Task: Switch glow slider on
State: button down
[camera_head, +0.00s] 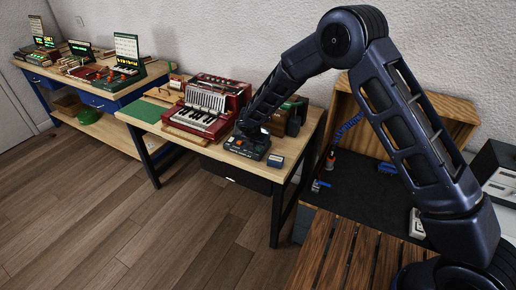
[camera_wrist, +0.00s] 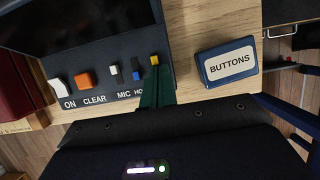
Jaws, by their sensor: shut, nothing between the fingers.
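A dark control panel (camera_wrist: 105,68) on the workbench carries a white rocker marked ON, an orange button marked CLEAR (camera_wrist: 84,80) and small sliders. One slider is white above MIC (camera_wrist: 114,70) and one is blue beside a label starting "HO". A yellow knob (camera_wrist: 155,59) is at the right end; its label is hidden by my gripper, and no "glow" text is readable. My gripper (camera_wrist: 155,80) is shut and empty, its green fingertips just below the yellow knob. I cannot tell whether they touch. In the head view the panel (camera_head: 238,150) lies under my wrist.
A small blue box labelled BUTTONS (camera_wrist: 228,62) stands right of the panel. In the head view a red accordion (camera_head: 203,112) stands close on the left. A dark-floored wooden box (camera_head: 360,185) is at the right. Bare wood surrounds the BUTTONS box.

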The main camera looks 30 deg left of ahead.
jog(key=s, duration=0.4)
jog(key=shift+s+r, duration=0.1)
jog(key=shift+r, duration=0.25)
jog(key=v, duration=0.9)
jog(key=shift+r, duration=0.1)
